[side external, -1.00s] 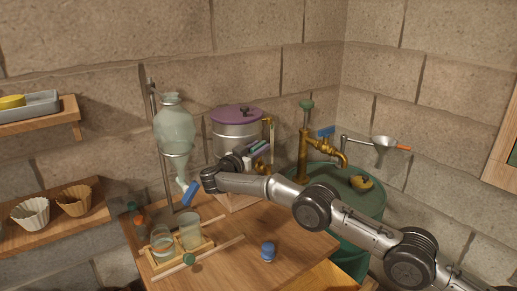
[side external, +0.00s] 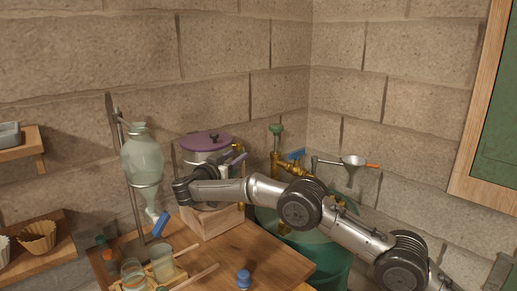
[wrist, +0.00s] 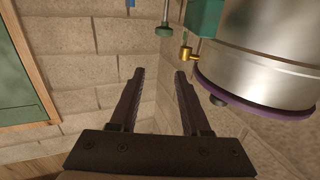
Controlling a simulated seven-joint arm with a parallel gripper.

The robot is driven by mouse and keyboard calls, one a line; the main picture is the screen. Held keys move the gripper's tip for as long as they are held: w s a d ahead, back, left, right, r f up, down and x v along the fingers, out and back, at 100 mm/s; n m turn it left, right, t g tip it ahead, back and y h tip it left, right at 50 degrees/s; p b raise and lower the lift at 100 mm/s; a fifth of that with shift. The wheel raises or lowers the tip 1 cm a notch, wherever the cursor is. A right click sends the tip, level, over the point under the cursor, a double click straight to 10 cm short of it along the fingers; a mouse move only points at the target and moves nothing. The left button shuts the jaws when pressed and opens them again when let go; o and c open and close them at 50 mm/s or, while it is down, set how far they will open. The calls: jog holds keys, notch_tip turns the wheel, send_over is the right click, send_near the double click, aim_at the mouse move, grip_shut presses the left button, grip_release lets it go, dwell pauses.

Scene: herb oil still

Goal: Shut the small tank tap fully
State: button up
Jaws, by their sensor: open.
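Several taps show in the side view, and I cannot tell for certain which is the small tank tap. A steel tank (side external: 197,158) with a purple lid has a brass fitting (side external: 239,147) at its upper right; it shows inverted in the wrist view (wrist: 262,65) with a small brass fitting (wrist: 188,53). A brass tap with a blue lever (side external: 295,154) stands over the green barrel (side external: 325,255). My gripper (side external: 240,157) is in front of the steel tank's right side, open and empty. In the wrist view my gripper's fingers (wrist: 160,77) are apart, with only wall between them.
A glass separator (side external: 142,160) with a blue lever (side external: 160,224) beneath it hangs on a stand at left. Jars (side external: 163,263) and a blue-capped bottle (side external: 244,279) stand on the wooden table (side external: 250,245).

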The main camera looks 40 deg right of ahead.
jog(key=s+r, duration=0.6)
jog(key=s, duration=0.5)
jog(key=shift+a, duration=0.15)
jog(key=shift+r, duration=0.1)
jog(key=shift+o, duration=1.2)
jog(key=w+a+f+m+t+y, duration=0.1)
jog(key=a+f+m+t+y, duration=0.1)
jog(key=f+m+t+y, duration=0.4)
jog(key=w+a+f+m+t+y, duration=0.1)
jog(key=a+f+m+t+y, duration=0.25)
jog(key=f, duration=0.35)
jog(key=shift+n+t, duration=0.25)
jog(key=x, duration=1.3)
jog(key=shift+w+d+f, duration=0.1)
jog(key=shift+d, duration=0.15)
